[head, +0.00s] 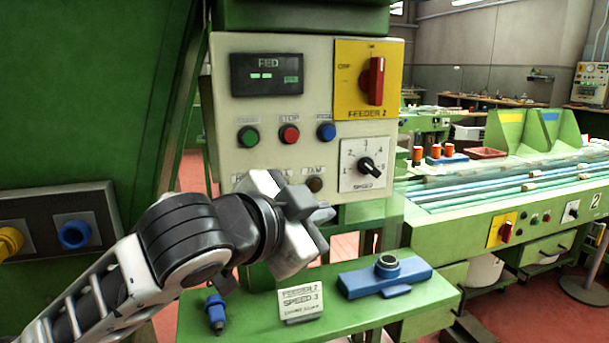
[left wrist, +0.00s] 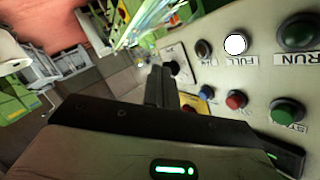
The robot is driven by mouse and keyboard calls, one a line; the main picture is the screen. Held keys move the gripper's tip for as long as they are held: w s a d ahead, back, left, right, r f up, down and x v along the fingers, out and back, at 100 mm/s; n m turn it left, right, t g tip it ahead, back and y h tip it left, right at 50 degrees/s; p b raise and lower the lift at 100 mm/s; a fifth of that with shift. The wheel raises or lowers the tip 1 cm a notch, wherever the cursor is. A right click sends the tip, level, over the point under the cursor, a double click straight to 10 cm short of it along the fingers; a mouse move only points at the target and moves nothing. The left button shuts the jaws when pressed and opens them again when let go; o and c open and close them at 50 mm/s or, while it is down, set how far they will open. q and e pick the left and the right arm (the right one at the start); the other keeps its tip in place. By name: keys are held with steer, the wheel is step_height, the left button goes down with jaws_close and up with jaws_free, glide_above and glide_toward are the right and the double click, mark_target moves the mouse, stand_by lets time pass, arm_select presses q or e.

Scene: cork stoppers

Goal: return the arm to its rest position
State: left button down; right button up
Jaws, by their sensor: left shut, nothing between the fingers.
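My left arm reaches in from the lower left of the head view. Its gripper (head: 322,214) is in front of the lower part of the cream control panel (head: 310,110), over the green shelf. The gripper is shut and empty. In the left wrist view the closed fingers (left wrist: 160,86) point toward the speed knob side of the panel. In the head view the arm's hand hides part of the panel's lower row of lamps. I cannot tell whether the fingers touch the panel. My right gripper is not in view.
The panel carries a red rotary switch (head: 373,81), a speed knob (head: 370,168) and green, red and blue buttons. A white FULL lamp (left wrist: 236,44) is lit. The green shelf (head: 370,313) below holds a blue block (head: 385,279), a sign (head: 301,304) and a blue plug (head: 215,311).

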arm_select(q)
steer(key=s+a+f+n, duration=0.2)
steer(key=f+n, duration=0.1)
steer(key=f, duration=0.5)
steer(key=s+a+f+n+y+p, duration=0.1)
steer(key=a+f+n, duration=0.15)
steer(key=f, duration=0.55)
steer(key=s+a+f+n, duration=0.2)
steer(key=f+n, duration=0.2)
steer(key=f, duration=0.4)
steer(key=s+a+f+n+y, duration=0.1)
steer(key=s+a+f+y, duration=0.1)
steer(key=s+a+f, duration=0.2)
steer(key=s+a+f+n+g+y, duration=0.1)
steer(key=s+a+f, duration=0.3)
steer(key=s+f, duration=0.5)
steer(key=shift+a+n+y+p, duration=0.35)
steer(key=shift+n+y, duration=0.3)
steer(key=shift+y, duration=0.05)
steer(key=shift+d+f, duration=0.1)
steer(key=shift+d, duration=0.05)
